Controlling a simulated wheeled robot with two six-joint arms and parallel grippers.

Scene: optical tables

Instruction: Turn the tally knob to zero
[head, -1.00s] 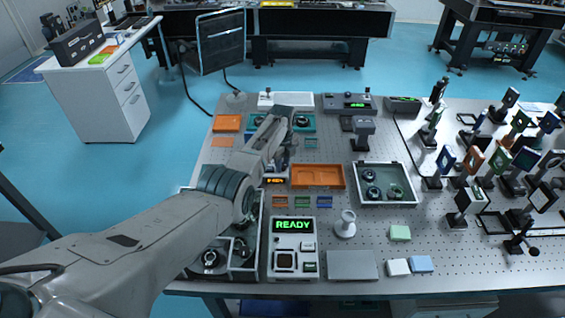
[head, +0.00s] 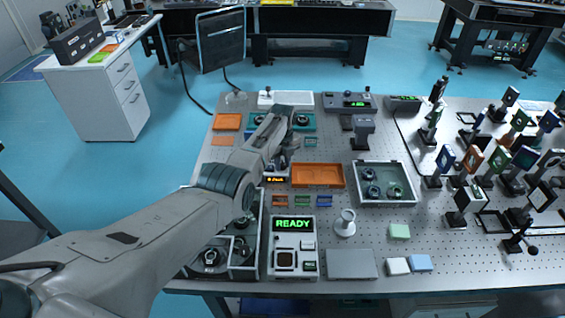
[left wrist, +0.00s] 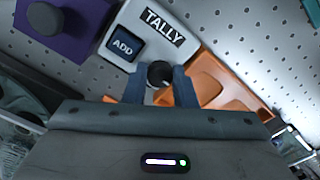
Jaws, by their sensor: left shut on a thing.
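The tally box (left wrist: 145,28) shows in the left wrist view as a pale panel with a dark TALLY label and a dark ADD button (left wrist: 122,45). Its round black knob (left wrist: 160,73) sits at the panel's lower edge. My left gripper (left wrist: 160,85) has one finger on each side of the knob and is shut on it. In the head view, my left arm covers most of the box, and only its small orange-lit display (head: 275,180) shows, too small to read surely. My right gripper is in neither view.
An orange tray (head: 318,176) lies just right of the box. A grey tray with several round parts (head: 383,202) is further right. A READY panel (head: 293,248) stands nearer. A purple block with a dark knob (left wrist: 60,25) is beside the box.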

